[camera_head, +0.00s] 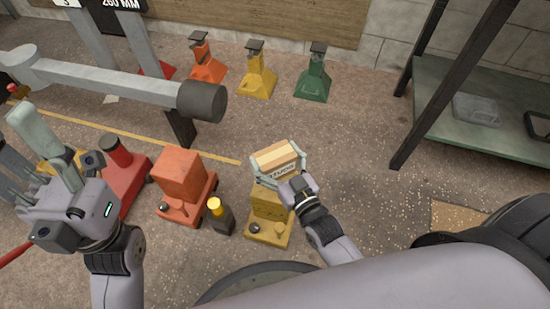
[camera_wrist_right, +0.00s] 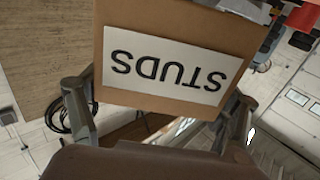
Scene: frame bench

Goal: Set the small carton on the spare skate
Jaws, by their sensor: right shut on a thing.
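The small carton (camera_head: 275,156) is a tan box with a pale tape band. Its white label reads STUDS, upside down in the right wrist view (camera_wrist_right: 165,70). My right gripper (camera_head: 279,164) is shut on it, with a finger on each side. The carton shows just above and behind a yellow wheeled machine block (camera_head: 268,205), perhaps the spare skate; I cannot tell whether they touch. An orange skate-like block (camera_head: 180,175) stands to its left. My left gripper (camera_head: 28,165) is at the far left, its fingers apart and empty.
Red (camera_head: 122,165) equipment stands by the left arm. A small dark bottle with a yellow cap (camera_head: 215,205) stands between the orange and yellow blocks. Orange, yellow and green (camera_head: 315,80) stands line the back. A green shelf (camera_head: 460,105) is at right. Floor between is clear.

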